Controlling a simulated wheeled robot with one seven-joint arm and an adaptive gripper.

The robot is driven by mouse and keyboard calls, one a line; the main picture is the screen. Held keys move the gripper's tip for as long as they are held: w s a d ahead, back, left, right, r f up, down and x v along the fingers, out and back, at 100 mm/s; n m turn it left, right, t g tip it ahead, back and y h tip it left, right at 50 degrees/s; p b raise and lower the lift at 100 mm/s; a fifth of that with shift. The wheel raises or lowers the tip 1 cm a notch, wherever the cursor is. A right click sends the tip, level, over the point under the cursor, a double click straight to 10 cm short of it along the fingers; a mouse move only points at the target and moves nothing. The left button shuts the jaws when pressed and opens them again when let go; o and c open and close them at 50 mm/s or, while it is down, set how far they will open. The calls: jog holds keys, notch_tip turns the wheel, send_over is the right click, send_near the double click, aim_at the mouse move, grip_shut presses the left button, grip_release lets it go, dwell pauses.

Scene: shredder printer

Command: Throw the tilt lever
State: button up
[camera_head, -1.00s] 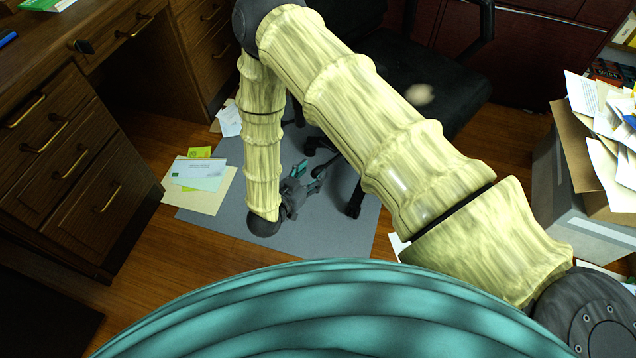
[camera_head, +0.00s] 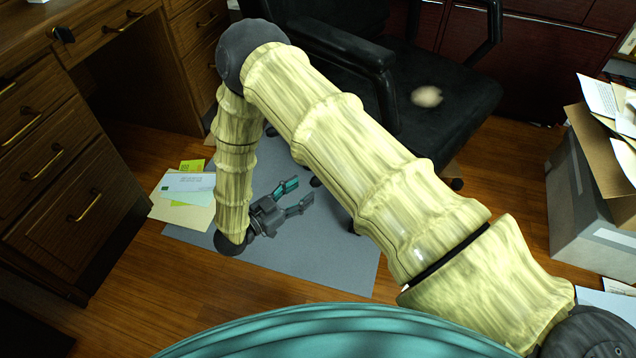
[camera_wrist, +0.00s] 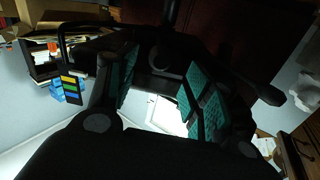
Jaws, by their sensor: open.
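The black office chair (camera_head: 465,108) stands at the centre right in the head view, its seat partly behind my arm. No lever shows in the head view. In the wrist view, a dark rod with a flat paddle end (camera_wrist: 268,93) sticks out to the right under a dark shape; it looks like the tilt lever, but the picture is too dark to be sure. My gripper (camera_head: 294,197) is open and empty, low over the grey mat to the left of the chair. In the wrist view its teal-padded fingers (camera_wrist: 162,85) are apart, with the paddle outside them to the right.
A wooden desk with drawers (camera_head: 65,165) stands at the left. Papers (camera_head: 185,210) lie on the floor beside the grey mat (camera_head: 335,250). A grey bin (camera_head: 572,195) with cardboard and papers stands at the right.

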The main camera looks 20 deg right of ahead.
aim_at(312, 184)
jog(key=b+x, duration=0.2)
jog(key=x, duration=0.5)
jog(key=shift+d, duration=0.1)
jog(key=shift+c, duration=0.3)
grip_shut()
